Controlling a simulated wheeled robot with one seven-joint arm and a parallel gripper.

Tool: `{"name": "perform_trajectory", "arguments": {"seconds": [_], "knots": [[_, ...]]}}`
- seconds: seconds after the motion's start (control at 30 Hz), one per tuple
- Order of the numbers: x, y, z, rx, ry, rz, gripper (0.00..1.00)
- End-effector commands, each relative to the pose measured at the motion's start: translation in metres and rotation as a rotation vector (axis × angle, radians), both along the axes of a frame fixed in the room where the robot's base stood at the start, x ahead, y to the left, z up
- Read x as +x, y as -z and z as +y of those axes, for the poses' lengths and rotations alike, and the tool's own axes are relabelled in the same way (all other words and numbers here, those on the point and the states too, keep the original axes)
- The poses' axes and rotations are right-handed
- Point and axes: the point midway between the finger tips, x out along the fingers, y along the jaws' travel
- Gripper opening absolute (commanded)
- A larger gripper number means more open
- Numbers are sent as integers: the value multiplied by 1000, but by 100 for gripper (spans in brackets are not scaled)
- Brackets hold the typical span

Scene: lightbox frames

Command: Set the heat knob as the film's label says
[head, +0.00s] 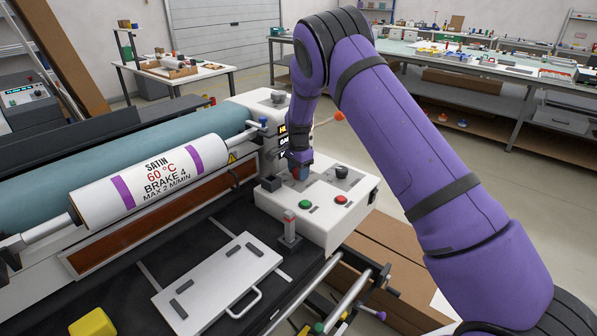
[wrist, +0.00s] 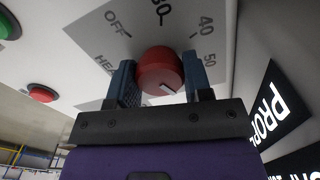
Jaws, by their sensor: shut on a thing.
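The film roll (head: 150,180) lies across the machine at left in the head view. Its label reads SATIN, 60 °C, BRAKE 4, MAX 2 M/MIN. The red heat knob (wrist: 159,67) sits on a light panel, on a grey dial plate with OFF, 30, 40, 50 and part of HEAT legible. My gripper (wrist: 160,82) is shut on this knob, one blue finger on each side. A white mark on the knob slants toward the lower right of the wrist view, below the 50. Any numbers past 50 are hidden by the right finger and gripper body.
The control box (head: 335,225) also carries a green button (head: 305,204), a red button (head: 340,199) and a black knob (head: 342,171). A dark display (wrist: 283,108) with white letters stands beside the dial. A white plate with a handle (head: 218,283) lies in front.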

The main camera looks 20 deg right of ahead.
Motion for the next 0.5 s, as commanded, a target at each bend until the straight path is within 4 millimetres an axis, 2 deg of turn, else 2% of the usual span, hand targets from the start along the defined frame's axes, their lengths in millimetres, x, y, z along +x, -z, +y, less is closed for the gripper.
{"name": "perform_trajectory", "arguments": {"seconds": [0.03, 0.1, 0.13, 0.5], "knots": [[1, -1, 0, 0, 0, -3, 53], [1, -1, 0, 0, 0, -3, 69], [1, -1, 0, 0, 0, -3, 72], [1, -6, 0, 0, -1, -1, 72]]}}
